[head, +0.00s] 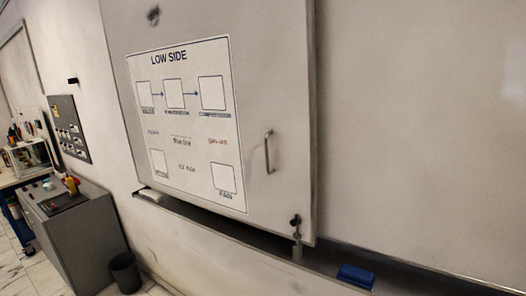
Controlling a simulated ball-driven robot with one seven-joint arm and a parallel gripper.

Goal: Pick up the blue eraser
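The blue eraser (356,276) lies on the narrow ledge (225,243) below the white panels, near the bottom edge of the head view, right of centre. It looks like a small dark blue block. Nothing touches it except the ledge. My gripper does not show in the head view.
A hinged white panel (285,85) with a "LOW SIDE" diagram sheet (187,130), a metal handle (269,152) and a lock with a hanging piece (296,228) stands above the ledge. A grey cabinet (85,245) and a dark bin (125,273) stand at lower left.

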